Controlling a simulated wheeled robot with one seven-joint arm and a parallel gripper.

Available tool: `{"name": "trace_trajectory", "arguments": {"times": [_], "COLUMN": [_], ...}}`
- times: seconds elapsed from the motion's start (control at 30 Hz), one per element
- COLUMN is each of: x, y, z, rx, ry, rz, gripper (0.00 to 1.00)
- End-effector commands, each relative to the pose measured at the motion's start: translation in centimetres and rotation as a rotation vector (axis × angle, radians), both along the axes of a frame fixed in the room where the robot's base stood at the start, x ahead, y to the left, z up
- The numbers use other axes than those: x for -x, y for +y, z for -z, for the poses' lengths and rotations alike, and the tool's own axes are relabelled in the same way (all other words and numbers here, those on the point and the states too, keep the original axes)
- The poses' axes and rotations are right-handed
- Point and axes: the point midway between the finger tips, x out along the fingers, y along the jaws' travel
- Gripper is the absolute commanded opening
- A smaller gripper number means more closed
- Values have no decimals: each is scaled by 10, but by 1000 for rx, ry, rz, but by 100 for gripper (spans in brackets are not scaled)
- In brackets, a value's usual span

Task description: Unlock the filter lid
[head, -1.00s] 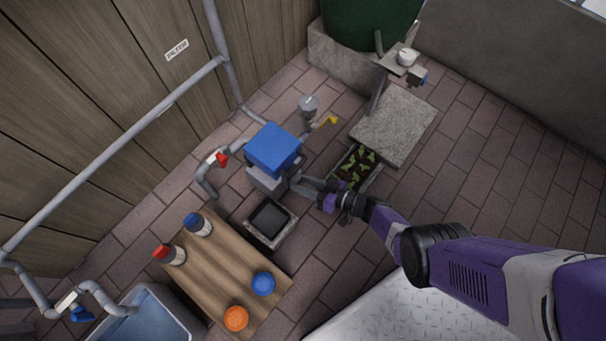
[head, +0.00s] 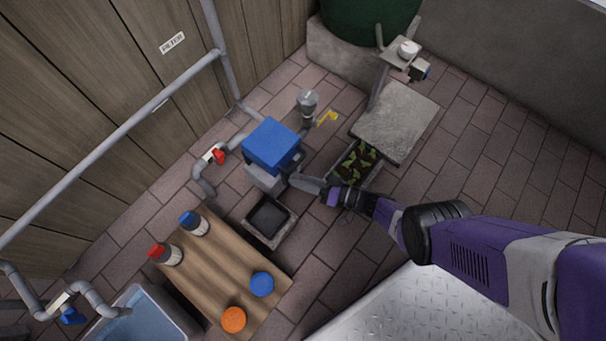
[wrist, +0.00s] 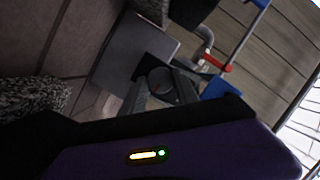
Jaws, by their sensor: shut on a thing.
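The filter is a grey box (head: 264,179) with a blue lid (head: 271,144) on top, standing on the paved floor. The lid's blue edge also shows in the wrist view (wrist: 221,87). My gripper (head: 299,181) reaches in from the right, low against the filter's right side below the lid. In the wrist view, my gripper's fingers (wrist: 160,93) are closed around a dark rounded part (wrist: 159,77) at the filter's side, probably its latch. The fingers hide much of this part, and I cannot tell which way it is turned.
A planter (head: 356,164) stands close beside my gripper, and a dark tray (head: 267,217) lies in front of the filter. A wooden table (head: 225,262) holds bottles and round caps. A red-handled pipe valve (head: 216,155) is left of the filter. Paving at right is clear.

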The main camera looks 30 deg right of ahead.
Motion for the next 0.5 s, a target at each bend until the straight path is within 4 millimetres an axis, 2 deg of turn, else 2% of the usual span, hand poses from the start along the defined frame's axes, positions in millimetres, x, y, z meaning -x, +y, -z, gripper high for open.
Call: {"name": "trace_trajectory", "arguments": {"times": [0.17,0.2,0.3,0.5], "x": [1,1,1,0], "y": [1,2,1,1], "z": [0,0,0,0], "rx": [-1,-1,-1,0], "ry": [1,1,1,0], "rz": [-3,-3,-3,-1], "gripper": [0,40,58,58]}}
